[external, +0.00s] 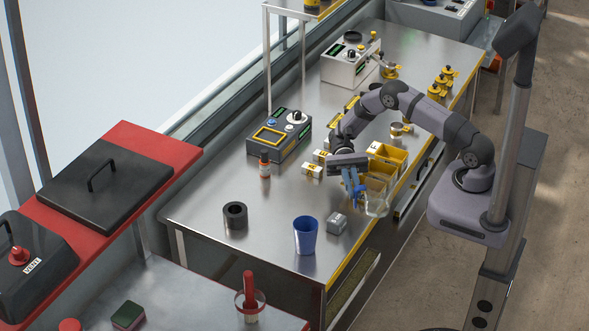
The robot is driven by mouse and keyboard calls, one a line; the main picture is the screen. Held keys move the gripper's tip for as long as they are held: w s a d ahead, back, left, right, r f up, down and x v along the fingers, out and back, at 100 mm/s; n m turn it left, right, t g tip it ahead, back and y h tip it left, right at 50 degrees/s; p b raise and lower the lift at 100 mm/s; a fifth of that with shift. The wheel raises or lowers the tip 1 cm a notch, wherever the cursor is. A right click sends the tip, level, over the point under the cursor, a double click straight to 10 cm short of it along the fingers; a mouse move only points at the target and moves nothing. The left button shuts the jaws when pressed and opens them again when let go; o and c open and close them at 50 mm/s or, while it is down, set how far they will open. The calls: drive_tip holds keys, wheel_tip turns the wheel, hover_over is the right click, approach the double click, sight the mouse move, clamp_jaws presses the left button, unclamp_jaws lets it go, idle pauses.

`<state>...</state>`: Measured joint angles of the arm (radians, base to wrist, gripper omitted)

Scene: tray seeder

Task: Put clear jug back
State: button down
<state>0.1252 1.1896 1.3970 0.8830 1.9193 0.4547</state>
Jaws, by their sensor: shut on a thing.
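The clear jug (377,207) is a see-through vessel, faint against the bench and floor, in the external view. It shows beside the blue fingers of my gripper (358,194), at the bench's front edge. My gripper is shut on the jug, pointing down from the arm's end. The exact grip point is too small to make out, and I cannot tell whether the jug's base touches anything.
Yellow bins (387,153) stand just behind my gripper.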

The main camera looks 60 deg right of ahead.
drive_tip(key=w+d+r+m+t+y+b, duration=0.1)
drive_tip(key=w+m+t+b, duration=0.5)
drive_tip(key=w, duration=0.7)
drive_tip(key=w+r+m+t+y+b, duration=0.1)
drive_tip(key=w+r+m+t+b, duration=0.3)
drive_tip(key=w+t+b, duration=0.7)
drive_tip(key=shift+w+d+r+m+t, duration=0.4)
drive_tip(key=shift+w+m+t, duration=0.1)
drive_tip(key=shift+w+m, duration=0.7)
drive_tip(key=shift+f, duration=5.05)
drive_tip(key=shift+f, duration=0.2)
drive_tip(key=c, duration=1.9)
unclamp_jaws()
drive_tip(key=shift+r, duration=0.2)
drive_tip(key=shift+b+v, duration=0.5)
drive_tip(key=shift+v, duration=3.25)
